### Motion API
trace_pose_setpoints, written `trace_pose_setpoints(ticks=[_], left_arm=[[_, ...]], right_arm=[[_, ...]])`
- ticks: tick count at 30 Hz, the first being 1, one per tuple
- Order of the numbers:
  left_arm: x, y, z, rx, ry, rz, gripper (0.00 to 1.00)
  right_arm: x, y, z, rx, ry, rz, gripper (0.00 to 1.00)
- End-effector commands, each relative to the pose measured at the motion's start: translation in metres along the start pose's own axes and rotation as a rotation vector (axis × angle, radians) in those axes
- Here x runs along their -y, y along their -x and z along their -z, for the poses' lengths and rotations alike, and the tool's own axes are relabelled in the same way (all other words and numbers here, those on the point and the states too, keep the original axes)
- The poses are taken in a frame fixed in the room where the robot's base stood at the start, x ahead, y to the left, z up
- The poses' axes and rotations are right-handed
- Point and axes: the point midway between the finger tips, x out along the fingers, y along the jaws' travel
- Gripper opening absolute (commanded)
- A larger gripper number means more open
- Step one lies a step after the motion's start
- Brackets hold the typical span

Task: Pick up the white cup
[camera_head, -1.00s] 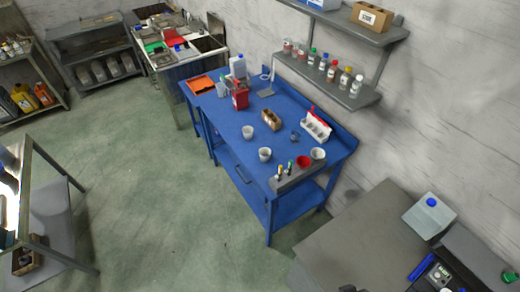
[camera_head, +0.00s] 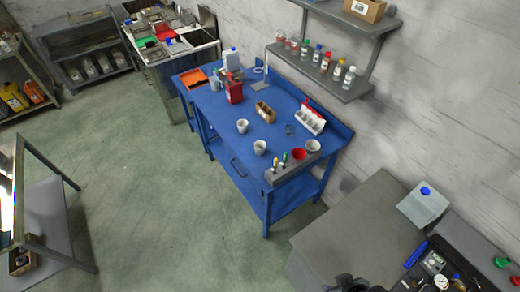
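Three white cups stand upright on the blue table. One white cup (camera_head: 242,126) is near the table's front left edge, a second (camera_head: 260,148) is to its lower right, and a third (camera_head: 313,146) is at the right end beside a red cup (camera_head: 299,154). The blue table (camera_head: 215,118) is some way off. A dark shape (camera_head: 352,284) at the bottom edge looks like part of my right arm or gripper; it is cut off and far from the cups. My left gripper is not in view.
A wooden block holder (camera_head: 265,112), a red container (camera_head: 234,90) and a white rack (camera_head: 311,120) share the table. A grey holder (camera_head: 290,170) borders the right-hand cups. A grey counter (camera_head: 350,225) stands at lower right. The green floor before the table is clear.

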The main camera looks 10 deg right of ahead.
Motion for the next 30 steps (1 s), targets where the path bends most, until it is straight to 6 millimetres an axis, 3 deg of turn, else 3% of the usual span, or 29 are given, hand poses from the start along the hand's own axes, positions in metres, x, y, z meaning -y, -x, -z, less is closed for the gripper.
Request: trace_pose_setpoints(ticks=[8, 19, 30], left_arm=[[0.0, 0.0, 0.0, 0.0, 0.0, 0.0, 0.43], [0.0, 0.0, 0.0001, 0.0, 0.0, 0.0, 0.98], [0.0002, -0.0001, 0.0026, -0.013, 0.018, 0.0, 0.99]], right_arm=[[0.0, 0.0, 0.0001, 0.0, 0.0, 0.0, 0.43], [0.0001, 0.0, 0.0002, 0.0, 0.0, 0.0, 0.43], [0.0001, 0.0, 0.0002, 0.0, 0.0, 0.0, 0.43]])
